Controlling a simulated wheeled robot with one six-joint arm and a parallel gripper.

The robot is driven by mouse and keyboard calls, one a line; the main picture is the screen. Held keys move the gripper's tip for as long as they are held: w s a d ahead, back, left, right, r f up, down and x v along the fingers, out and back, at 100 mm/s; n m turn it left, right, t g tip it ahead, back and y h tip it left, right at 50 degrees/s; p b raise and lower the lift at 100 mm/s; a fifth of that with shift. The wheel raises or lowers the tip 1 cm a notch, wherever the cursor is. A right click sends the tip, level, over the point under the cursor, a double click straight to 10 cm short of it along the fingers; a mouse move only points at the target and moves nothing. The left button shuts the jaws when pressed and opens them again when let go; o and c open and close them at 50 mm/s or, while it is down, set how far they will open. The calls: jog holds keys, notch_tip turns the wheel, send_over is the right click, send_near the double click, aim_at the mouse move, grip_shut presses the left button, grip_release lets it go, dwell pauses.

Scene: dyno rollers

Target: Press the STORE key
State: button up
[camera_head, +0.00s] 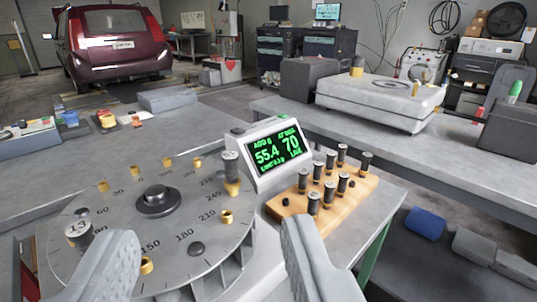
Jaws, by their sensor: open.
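A white display unit (284,153) stands beyond the turntable, a little right of centre. Its lit green screen reads about 55.4 and 70, with smaller lines I cannot read for certain. Dark and green parts show along its top edge, but I cannot make out a STORE label, so I cannot tell which key it is. My gripper (210,228) is open and empty. Its two grey fingers are wide apart at the bottom of the view, nearer than the display unit and not touching it.
A grey degree-marked disc (120,221) has brass pegs, one dark cylinder at its left and another beside the display. A wooden block (327,207) with several dark cylinders stands right of the display. Benches, a white machine (381,99) and a red car (108,43) are behind.

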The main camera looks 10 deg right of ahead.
dwell(0.3)
grip_shut()
dwell(1.6)
